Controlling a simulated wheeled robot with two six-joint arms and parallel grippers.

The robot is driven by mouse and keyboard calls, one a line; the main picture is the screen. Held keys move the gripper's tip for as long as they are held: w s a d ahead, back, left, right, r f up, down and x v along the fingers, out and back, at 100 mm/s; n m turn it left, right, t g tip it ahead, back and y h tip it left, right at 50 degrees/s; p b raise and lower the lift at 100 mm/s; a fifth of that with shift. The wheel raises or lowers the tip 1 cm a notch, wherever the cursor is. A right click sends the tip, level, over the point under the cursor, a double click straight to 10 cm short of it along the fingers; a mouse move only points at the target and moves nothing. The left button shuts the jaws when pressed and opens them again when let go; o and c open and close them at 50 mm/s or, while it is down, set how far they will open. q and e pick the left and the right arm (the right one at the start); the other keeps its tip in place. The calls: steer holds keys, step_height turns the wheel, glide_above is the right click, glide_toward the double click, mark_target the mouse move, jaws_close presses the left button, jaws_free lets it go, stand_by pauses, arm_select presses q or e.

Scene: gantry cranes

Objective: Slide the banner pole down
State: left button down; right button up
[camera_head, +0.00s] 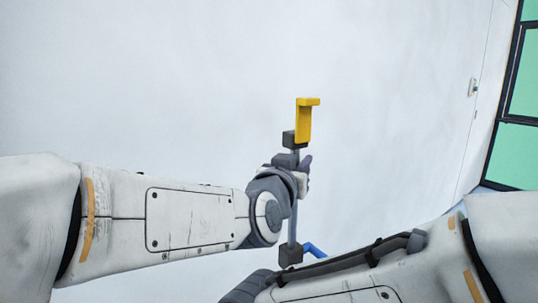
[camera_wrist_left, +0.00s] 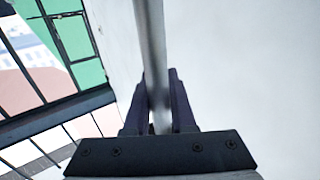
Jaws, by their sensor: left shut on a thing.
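A slim grey upright pole (camera_head: 293,222) stands against the white wall. It has a dark grey block (camera_head: 291,254) at its lower end and another dark block (camera_head: 290,140) near its top. A yellow bracket-like piece (camera_head: 304,124) rises above the upper block. A blue piece (camera_head: 314,249) sticks out right at the lower block. My left gripper (camera_head: 303,168) is shut on the pole in its upper part, just below the upper block. In the left wrist view the pole (camera_wrist_left: 152,45) runs between the dark fingers (camera_wrist_left: 159,112). My right gripper does not show.
A plain white wall (camera_head: 150,80) fills most of the head view. Green panes in dark frames (camera_head: 516,155) stand at the right, with a small wall switch (camera_head: 473,87) near them. My right forearm crosses the lower right, close to the pole's lower end.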

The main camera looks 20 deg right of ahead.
mark_target(296, 224)
arm_select(q)
step_height(296, 224, down, 15)
steer(key=b, duration=1)
steer(key=shift+r, duration=0.1)
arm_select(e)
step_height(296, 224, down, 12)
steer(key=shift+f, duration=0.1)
arm_select(q)
steer(key=c, duration=0.8)
jaws_free()
steer(key=shift+r, duration=0.15)
steer(key=shift+o, duration=0.2)
steer(key=shift+s, duration=0.1)
